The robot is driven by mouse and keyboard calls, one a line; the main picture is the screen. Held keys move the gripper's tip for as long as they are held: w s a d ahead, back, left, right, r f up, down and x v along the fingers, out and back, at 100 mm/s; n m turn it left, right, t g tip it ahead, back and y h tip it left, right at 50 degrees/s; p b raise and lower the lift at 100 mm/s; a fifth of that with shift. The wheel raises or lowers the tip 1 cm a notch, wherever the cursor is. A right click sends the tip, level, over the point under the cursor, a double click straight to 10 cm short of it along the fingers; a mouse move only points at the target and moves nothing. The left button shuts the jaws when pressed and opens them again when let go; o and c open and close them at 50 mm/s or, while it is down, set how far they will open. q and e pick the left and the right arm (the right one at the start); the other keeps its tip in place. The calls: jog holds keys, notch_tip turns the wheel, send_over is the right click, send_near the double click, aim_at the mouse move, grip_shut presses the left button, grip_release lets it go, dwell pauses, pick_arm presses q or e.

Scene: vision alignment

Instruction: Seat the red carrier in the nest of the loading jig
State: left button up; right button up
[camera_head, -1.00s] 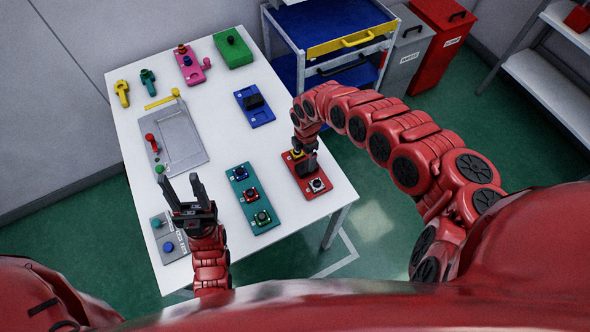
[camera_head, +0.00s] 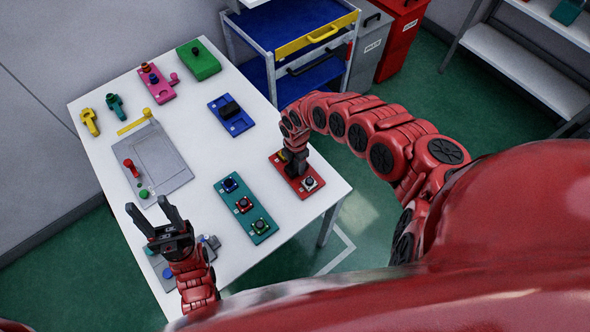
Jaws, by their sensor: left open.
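The red carrier (camera_head: 311,191) lies on the right part of the white table, with a yellow part and a black-and-white part on it. My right gripper (camera_head: 296,170) is down at the middle of the carrier. Its fingers are dark and small here, so I cannot tell whether they grip it. The loading jig is a grey plate (camera_head: 181,181) with a recessed rectangular nest (camera_head: 163,156) at the table's left middle. The nest looks empty. A red-knobbed clamp (camera_head: 131,167) stands at the jig's left side. My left gripper (camera_head: 152,211) is open and empty, in front of the jig.
A teal board (camera_head: 227,200) with several buttons lies between the jig and the carrier. A blue board (camera_head: 237,123), a pink board (camera_head: 155,85) and a green box (camera_head: 198,62) lie farther back. A grey button box (camera_head: 167,275) is partly hidden by my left arm.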

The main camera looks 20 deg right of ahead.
jog(key=shift+a, duration=0.1)
jog(key=c, duration=0.5)
jog(key=shift+r, duration=0.1)
grip_shut()
jog(key=shift+r, duration=0.1)
